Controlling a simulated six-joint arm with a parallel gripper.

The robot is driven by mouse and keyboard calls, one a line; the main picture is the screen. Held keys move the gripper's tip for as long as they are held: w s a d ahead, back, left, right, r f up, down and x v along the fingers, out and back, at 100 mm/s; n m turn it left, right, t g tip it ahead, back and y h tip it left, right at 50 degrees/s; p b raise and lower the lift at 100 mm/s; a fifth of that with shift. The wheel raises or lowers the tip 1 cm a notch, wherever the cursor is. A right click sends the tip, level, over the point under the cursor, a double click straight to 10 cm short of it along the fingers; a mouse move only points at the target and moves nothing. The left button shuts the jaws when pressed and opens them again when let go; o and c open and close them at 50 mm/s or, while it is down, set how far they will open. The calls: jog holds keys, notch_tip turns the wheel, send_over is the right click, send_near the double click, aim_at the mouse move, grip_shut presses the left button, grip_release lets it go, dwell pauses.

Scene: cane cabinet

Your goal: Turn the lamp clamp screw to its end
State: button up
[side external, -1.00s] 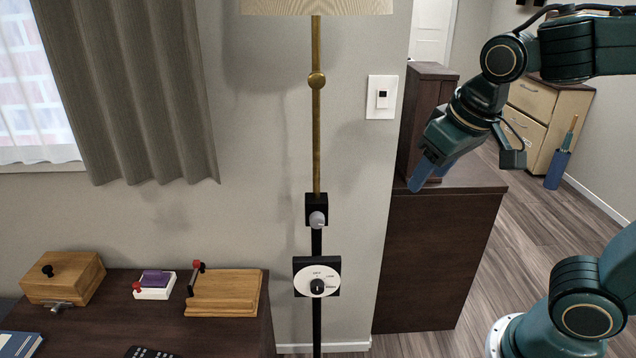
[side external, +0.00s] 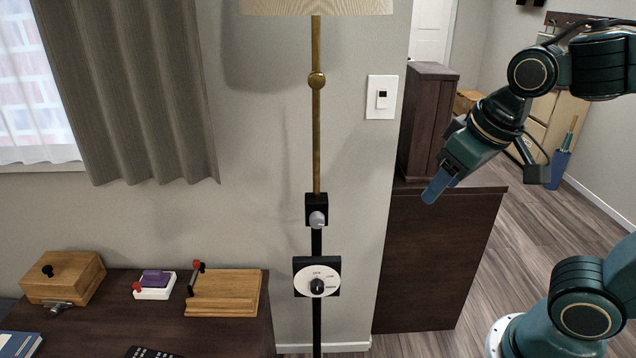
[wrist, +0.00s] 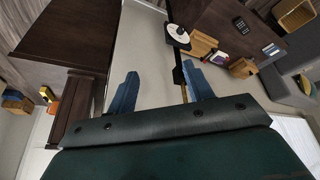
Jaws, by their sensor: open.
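The lamp clamp is a small black block (side external: 311,203) on the lamp's pole, with a grey rounded screw knob (side external: 318,219) on its front. Above it the brass pole (side external: 317,140) rises to the shade. My gripper (side external: 432,196) is well to the right of the clamp, at about its height in the picture, touching nothing. In the wrist view my gripper (wrist: 160,84) has its two blue fingers spread apart with nothing between them. The pole shows near the right finger there; I cannot make out the screw in that view.
Below the clamp is a black box with a white dial (side external: 317,281). A dark desk (side external: 200,338) at left holds wooden boxes and small devices. A dark cabinet (side external: 435,265) stands behind my gripper. The space between gripper and lamp looks clear.

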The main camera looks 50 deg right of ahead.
jog(key=w+r+m+h, duration=0.1)
jog(key=w+r+m, duration=0.1)
jog(key=w, duration=0.4)
jog(key=m+g+h, duration=0.2)
jog(key=m+g, duration=0.1)
send_over(315, 217)
jog(key=s, duration=0.6)
notch_tip(315, 217, down, 2)
jog(key=w+a+f+m+h, duration=0.1)
jog(key=w+a+f+m, duration=0.1)
jog(key=w+a+f, duration=0.2)
jog(key=shift+w+a+m+g, duration=0.3)
jog(key=shift+a+m, duration=0.1)
jog(key=shift+a, duration=0.65)
jog(key=shift+f, duration=0.15)
jog(key=x, duration=1.3)
jog(key=shift+d+f, duration=0.25)
jog(key=shift+f, duration=0.05)
jog(key=c, duration=1)
